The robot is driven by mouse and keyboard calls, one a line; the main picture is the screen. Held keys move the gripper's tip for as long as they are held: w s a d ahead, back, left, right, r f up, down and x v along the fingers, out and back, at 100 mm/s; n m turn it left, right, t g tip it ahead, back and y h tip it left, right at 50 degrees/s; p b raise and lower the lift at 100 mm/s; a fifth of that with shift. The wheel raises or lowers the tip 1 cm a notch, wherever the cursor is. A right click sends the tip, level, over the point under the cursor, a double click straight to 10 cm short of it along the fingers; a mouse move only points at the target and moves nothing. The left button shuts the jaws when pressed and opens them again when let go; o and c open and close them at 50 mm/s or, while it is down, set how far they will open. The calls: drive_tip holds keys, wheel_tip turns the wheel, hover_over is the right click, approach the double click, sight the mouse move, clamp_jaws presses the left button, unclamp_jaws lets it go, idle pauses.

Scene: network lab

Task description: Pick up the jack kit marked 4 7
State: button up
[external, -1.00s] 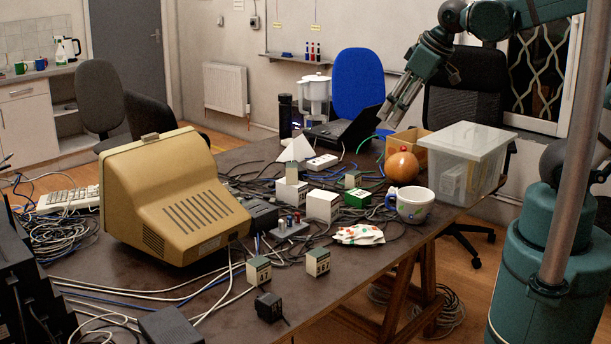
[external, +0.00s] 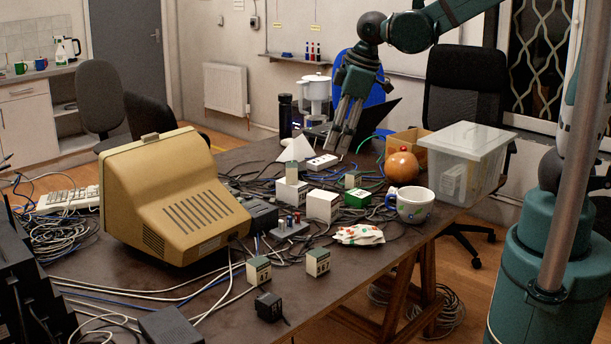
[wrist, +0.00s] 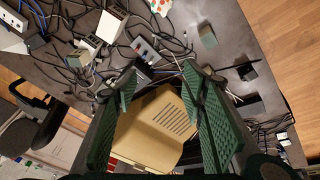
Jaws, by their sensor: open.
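Several small boxes that could be jack kits stand on the dark table; their marks are too small to read, so I cannot tell which is 4 7. Two pale boxes with printed faces stand near the front edge: a left box (external: 258,270) and a right box (external: 317,262). Another small printed box (external: 352,180) stands farther back, beside a green box (external: 357,198). My gripper (external: 342,151) is open and empty, pointing down over the table's far side. In the wrist view its fingers (wrist: 160,72) are spread, with a small grey-green box (wrist: 207,36) beyond them.
A beige monitor (external: 175,200) fills the table's left part. A white box (external: 322,206), mug (external: 411,205), orange round object (external: 402,167) and clear bin (external: 466,160) stand around the middle and right. Cables clutter the table. Bare tabletop (external: 345,290) lies near the front edge.

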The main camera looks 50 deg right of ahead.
drive_tip(key=w+a+f+n+g+b, duration=0.1)
drive_tip(key=w+a+f+n, duration=0.1)
drive_tip(key=a+f, duration=0.35)
drive_tip(key=w+a+f+n+g, duration=0.1)
drive_tip(key=w+a+f+n, duration=0.2)
drive_tip(key=a, duration=0.4)
drive_tip(key=n+g+h+b, duration=0.1)
drive_tip(key=n, duration=0.3)
hover_over(258, 261)
drive_tip(key=d, duration=0.1)
wheel_tip(258, 261, down, 13)
drive_tip(key=shift+f, duration=0.15)
drive_tip(key=shift+s+a+f, duration=0.1)
drive_tip(key=shift+a+f, duration=0.35)
drive_tip(key=shift+f, duration=0.05)
drive_tip(key=shift+f+b, duration=0.35)
drive_tip(key=shift+f, duration=0.95)
drive_tip(key=shift+f+b, duration=0.65)
drive_tip(key=shift+f, duration=1.95)
